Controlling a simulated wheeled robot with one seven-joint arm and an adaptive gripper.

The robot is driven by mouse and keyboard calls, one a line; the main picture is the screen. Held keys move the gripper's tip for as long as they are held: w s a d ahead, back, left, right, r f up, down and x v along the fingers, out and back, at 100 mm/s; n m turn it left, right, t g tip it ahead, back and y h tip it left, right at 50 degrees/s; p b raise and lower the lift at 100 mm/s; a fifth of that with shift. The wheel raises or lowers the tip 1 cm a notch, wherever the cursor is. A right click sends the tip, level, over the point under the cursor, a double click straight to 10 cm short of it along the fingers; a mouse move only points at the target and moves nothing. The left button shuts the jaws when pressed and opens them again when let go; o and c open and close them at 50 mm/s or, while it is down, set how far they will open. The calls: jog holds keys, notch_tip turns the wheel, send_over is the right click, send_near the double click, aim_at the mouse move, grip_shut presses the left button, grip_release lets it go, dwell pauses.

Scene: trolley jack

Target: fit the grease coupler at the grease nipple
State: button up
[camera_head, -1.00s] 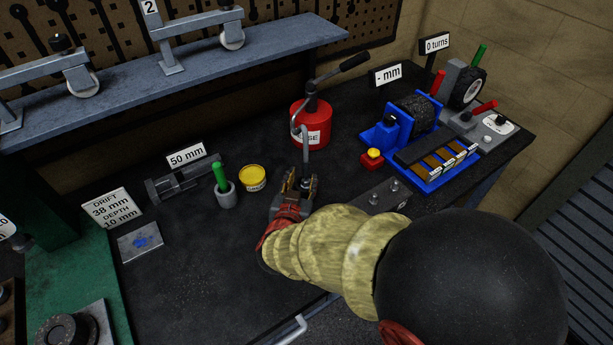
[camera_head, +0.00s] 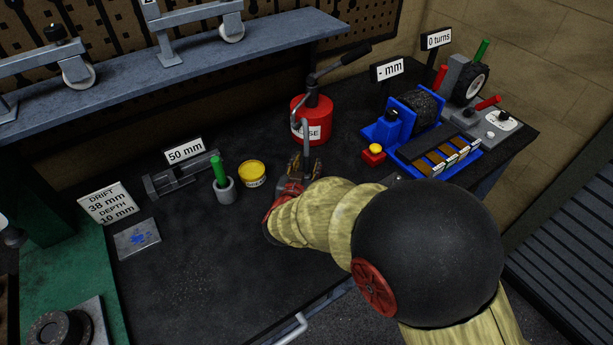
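The red grease can (camera_head: 312,118) stands at the back middle of the bench, with a lever on top. Its grey hose (camera_head: 306,140) bends down in front of it to my gripper (camera_head: 304,168). My gripper's fingers are at the lower end of the hose, one on each side. The grease coupler at that end is small and mostly hidden between the fingers. I cannot tell whether the fingers press on it. I cannot make out the grease nipple; my arm covers part of the bench to the right.
A yellow tin (camera_head: 252,174), a grey cup with a green handle (camera_head: 222,187) and a grey shaft tool (camera_head: 170,183) stand left of my gripper. A blue fixture (camera_head: 405,125) and a red box with a yellow button (camera_head: 374,154) are right.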

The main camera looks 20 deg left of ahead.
jog(key=shift+c, duration=0.9)
jog(key=c, duration=0.8)
